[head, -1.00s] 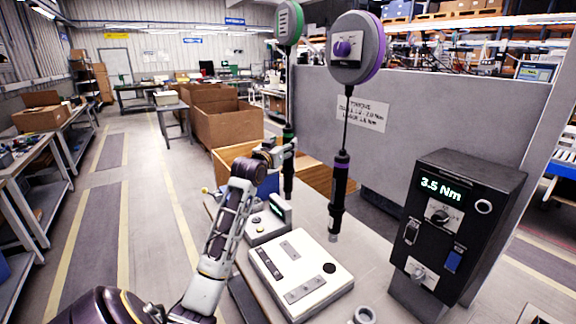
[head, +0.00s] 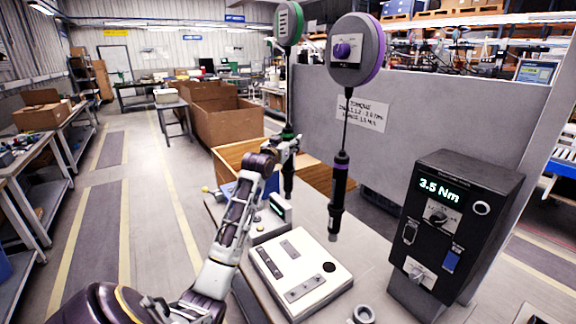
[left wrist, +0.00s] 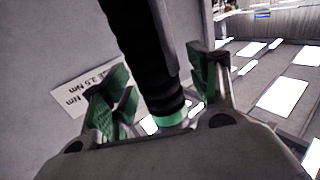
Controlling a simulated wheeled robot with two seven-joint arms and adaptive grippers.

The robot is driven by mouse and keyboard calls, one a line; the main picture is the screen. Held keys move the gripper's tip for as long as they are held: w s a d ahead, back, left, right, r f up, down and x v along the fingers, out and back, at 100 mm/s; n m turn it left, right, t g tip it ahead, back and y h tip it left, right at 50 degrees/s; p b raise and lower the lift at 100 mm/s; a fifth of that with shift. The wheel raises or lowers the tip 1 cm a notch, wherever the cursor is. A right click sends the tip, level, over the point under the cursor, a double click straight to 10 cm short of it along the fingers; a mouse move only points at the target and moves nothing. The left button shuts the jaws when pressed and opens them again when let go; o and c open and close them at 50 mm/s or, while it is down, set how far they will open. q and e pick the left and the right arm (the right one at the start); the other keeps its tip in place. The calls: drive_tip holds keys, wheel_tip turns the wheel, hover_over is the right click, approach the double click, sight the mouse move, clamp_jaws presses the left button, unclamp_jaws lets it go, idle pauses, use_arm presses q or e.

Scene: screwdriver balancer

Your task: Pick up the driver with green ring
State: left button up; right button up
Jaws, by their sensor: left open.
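The driver with the green ring (head: 288,180) is dark and hangs upright on a line below the green-rimmed balancer (head: 288,25). My left gripper (head: 288,145) is at its upper part and partly covers it. In the left wrist view the driver's black body (left wrist: 140,50) and its green ring (left wrist: 173,117) lie between the two green-padded fingers of my left gripper (left wrist: 160,88). The fingers are spread, one on each side. Whether either pad touches the driver cannot be told. My right gripper is not in view.
A purple-ringed driver (head: 339,195) hangs close by on the right, below a purple-rimmed balancer (head: 354,50). A white fixture plate (head: 318,290) and a black torque box reading 3.5 Nm (head: 480,250) stand on the bench. A grey panel (head: 440,120) rises behind.

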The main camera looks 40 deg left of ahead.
use_arm(q)
drive_tip(key=c, duration=0.4)
clamp_jaws()
drive_tip(key=shift+r, duration=0.1)
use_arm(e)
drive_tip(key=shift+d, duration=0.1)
use_arm(q)
drive_tip(key=shift+r, duration=0.1)
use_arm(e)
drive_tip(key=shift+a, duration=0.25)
use_arm(q)
drive_tip(key=shift+r, duration=0.4)
wheel_tip(320, 180, up, 9)
drive_tip(key=shift+f+b, duration=0.2)
drive_tip(key=shift+b, duration=0.1)
drive_tip(key=shift+r, duration=0.2)
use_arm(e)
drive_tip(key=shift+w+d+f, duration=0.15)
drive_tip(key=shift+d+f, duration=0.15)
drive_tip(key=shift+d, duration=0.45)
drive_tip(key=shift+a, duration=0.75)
